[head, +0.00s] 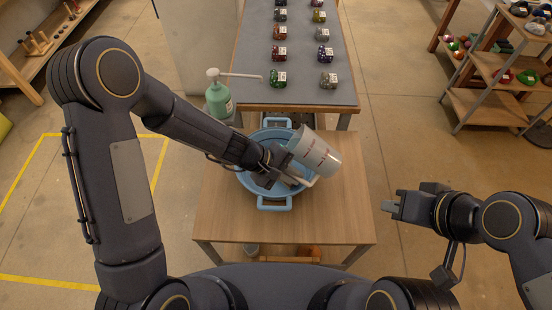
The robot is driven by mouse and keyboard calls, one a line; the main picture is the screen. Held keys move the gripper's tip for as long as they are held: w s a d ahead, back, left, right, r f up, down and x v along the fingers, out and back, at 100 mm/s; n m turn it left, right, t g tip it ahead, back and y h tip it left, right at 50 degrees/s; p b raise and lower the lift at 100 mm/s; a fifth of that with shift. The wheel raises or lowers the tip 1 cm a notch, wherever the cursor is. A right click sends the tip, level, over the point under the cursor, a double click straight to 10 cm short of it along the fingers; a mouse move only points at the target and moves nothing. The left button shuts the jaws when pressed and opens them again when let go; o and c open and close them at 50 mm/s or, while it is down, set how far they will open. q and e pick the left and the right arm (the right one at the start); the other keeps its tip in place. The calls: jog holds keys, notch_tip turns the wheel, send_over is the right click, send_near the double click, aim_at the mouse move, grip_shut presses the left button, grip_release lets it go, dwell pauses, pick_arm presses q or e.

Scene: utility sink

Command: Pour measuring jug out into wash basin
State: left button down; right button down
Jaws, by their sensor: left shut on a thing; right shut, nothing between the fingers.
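My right gripper (392,205) is shut and empty, off to the right of the table.
The wooden table (226,222) has bare room left, right and in front of the basin. A green pump bottle (218,98) stands behind, to the left. A grey-topped table (300,92) with several small coloured items lies beyond. Shelves (500,75) stand at the far right.

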pick_arm(q)
jog(key=shift+f+h+b, duration=0.3)
jog(key=shift+f+b, duration=0.1)
jog(key=shift+b, duration=0.1)
